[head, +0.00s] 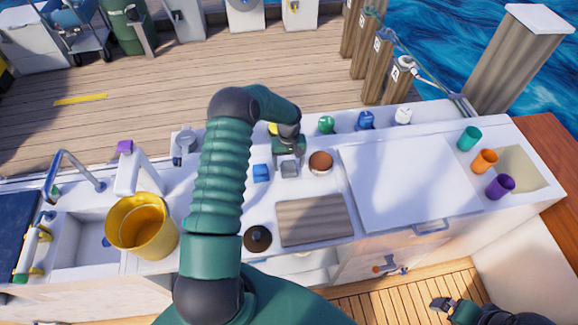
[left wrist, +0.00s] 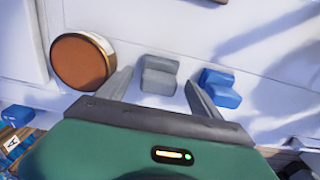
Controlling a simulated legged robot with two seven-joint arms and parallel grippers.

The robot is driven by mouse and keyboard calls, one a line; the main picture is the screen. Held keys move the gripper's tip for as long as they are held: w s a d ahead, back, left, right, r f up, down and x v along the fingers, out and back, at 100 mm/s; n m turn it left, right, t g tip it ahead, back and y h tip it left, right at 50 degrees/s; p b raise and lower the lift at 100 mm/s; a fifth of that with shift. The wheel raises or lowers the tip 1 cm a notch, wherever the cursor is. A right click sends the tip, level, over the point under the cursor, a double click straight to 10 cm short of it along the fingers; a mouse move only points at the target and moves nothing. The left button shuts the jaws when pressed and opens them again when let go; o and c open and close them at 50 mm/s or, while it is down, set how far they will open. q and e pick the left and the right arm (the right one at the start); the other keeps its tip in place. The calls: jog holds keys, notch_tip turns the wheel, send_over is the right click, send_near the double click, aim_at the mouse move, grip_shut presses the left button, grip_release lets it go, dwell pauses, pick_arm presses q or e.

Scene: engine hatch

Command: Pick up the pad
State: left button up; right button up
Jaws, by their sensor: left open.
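A small grey stepped block (head: 289,170), which looks like a scouring pad, lies on the white counter. A similar blue block (head: 261,173) lies to its left; I cannot tell for sure which one the task calls the pad. My left gripper (head: 288,157) is open and empty just behind the grey block. In the left wrist view, the grey block (left wrist: 159,76) lies between the lines of the two fingers (left wrist: 159,80), and the blue block (left wrist: 220,88) is outside the right finger. My right gripper (head: 441,304) is low at the right, away from the counter; its jaws are unclear.
A round brown-topped container (head: 321,161) stands close to the grey block. A wooden board (head: 314,219) and a dark round lid (head: 257,239) lie in front. A yellow bucket (head: 140,226) stands left. Coloured cups, including an orange one (head: 484,161), stand right. The white hatch panel (head: 408,185) is bare.

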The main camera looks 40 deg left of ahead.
pick_arm(q)
jog(key=shift+f, duration=0.6)
jog(key=shift+w+f, duration=0.15)
jog(key=shift+f, duration=0.05)
jog(key=c, duration=1.5)
jog(key=shift+r, duration=0.1)
jog(key=r+b, duration=0.1)
jog(key=r, duration=0.2)
jog(key=shift+s+d+r, duration=0.1)
jog(key=shift+s+r, duration=0.1)
jog(key=s+d, duration=0.3)
jog(key=s, duration=0.1)
jog(key=s+d+r+b, duration=0.1)
jog(key=s+d, duration=0.2)
jog(key=s, duration=0.1)
jog(key=s+d+b, duration=0.1)
jog(key=s+d, duration=0.3)
jog(key=shift+r, duration=0.25)
